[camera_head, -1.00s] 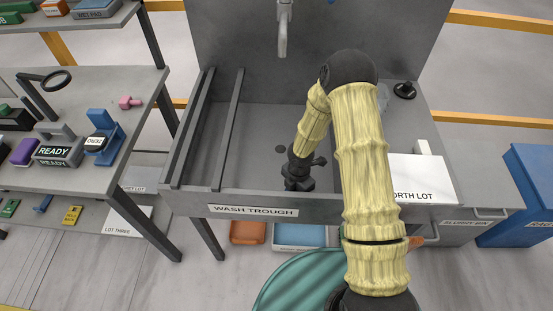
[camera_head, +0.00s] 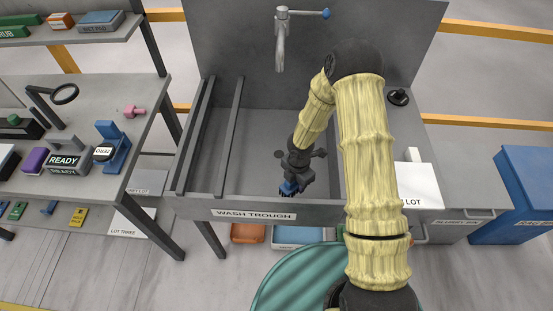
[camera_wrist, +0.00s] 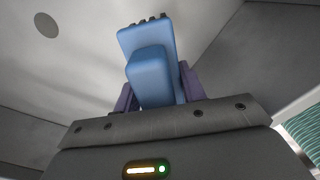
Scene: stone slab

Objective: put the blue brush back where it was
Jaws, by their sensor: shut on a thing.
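The blue brush (camera_head: 289,187) is in my gripper (camera_head: 291,181), over the wash trough (camera_head: 262,135) near its front wall. In the wrist view the brush (camera_wrist: 150,75) stands out between the two purple finger pads of my gripper (camera_wrist: 157,92), with dark bristles along its far edge. My gripper is shut on it. In the head view the wrist hides most of the brush. I cannot tell whether the brush touches the trough floor.
A faucet (camera_head: 281,45) rises at the trough's back wall. Two dark rails run along its left side. A shelf bench (camera_head: 90,185) with several tools stands at left. A white lot sheet (camera_head: 418,186) lies at the right, and a blue bin (camera_head: 535,190) stands beyond.

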